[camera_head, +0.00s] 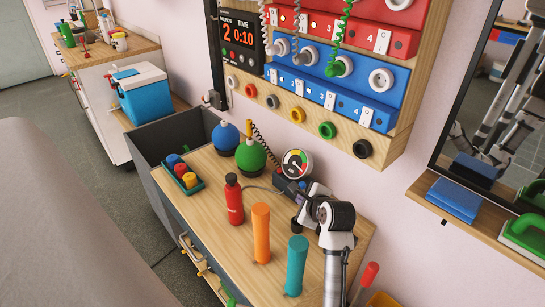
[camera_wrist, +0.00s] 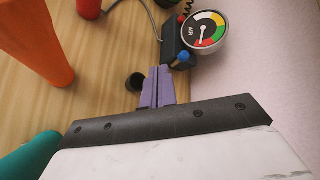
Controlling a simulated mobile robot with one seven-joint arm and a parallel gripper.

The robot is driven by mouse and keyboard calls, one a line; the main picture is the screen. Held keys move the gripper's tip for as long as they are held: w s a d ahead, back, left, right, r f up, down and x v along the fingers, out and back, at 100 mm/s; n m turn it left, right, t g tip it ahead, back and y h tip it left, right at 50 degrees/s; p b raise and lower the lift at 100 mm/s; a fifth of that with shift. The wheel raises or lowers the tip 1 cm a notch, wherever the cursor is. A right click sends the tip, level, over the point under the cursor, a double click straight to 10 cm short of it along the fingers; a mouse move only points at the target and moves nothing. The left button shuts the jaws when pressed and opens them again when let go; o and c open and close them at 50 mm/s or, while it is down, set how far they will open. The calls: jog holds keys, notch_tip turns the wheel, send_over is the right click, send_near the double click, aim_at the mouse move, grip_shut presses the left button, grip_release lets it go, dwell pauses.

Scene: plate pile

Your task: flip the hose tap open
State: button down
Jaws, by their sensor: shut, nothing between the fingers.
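My gripper (camera_wrist: 158,88) shows in the wrist view as two purple fingers pressed together, shut and empty, low over the wooden worktop. A dark box (camera_wrist: 178,48) with a blue knob (camera_wrist: 183,57) and a round dial gauge (camera_wrist: 204,30) is just beyond the fingertips. A thin grey hose (camera_wrist: 146,20) runs to this box. A small black round piece (camera_wrist: 135,82) is left of the fingers. I cannot tell which part is the tap's lever.
A red bottle (camera_head: 234,199), an orange cylinder (camera_head: 261,232) and a teal cylinder (camera_head: 296,265) stand upright left of my arm. Blue (camera_head: 226,137) and green (camera_head: 250,156) round vessels stand at the back. The wall panel (camera_head: 330,75) rises behind.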

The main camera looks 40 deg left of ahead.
jog(key=s+a+r+n+t+y+b, duration=0.1)
jog(key=a+r+n+y, duration=0.1)
jog(key=r, duration=0.4)
jog(key=s+a+r+n+t+y+b, duration=0.1)
jog(key=s+a+r+n+t+y, duration=0.1)
jog(key=r+n, duration=0.3)
jog(key=s+a+r+n+t+y+b, duration=0.1)
jog(key=s+a+r+n+t+y, duration=0.1)
jog(key=r, duration=0.4)
jog(key=shift+a+r+n, duration=0.35)
jog(key=shift+a+n, duration=0.05)
jog(key=shift+n, duration=0.3)
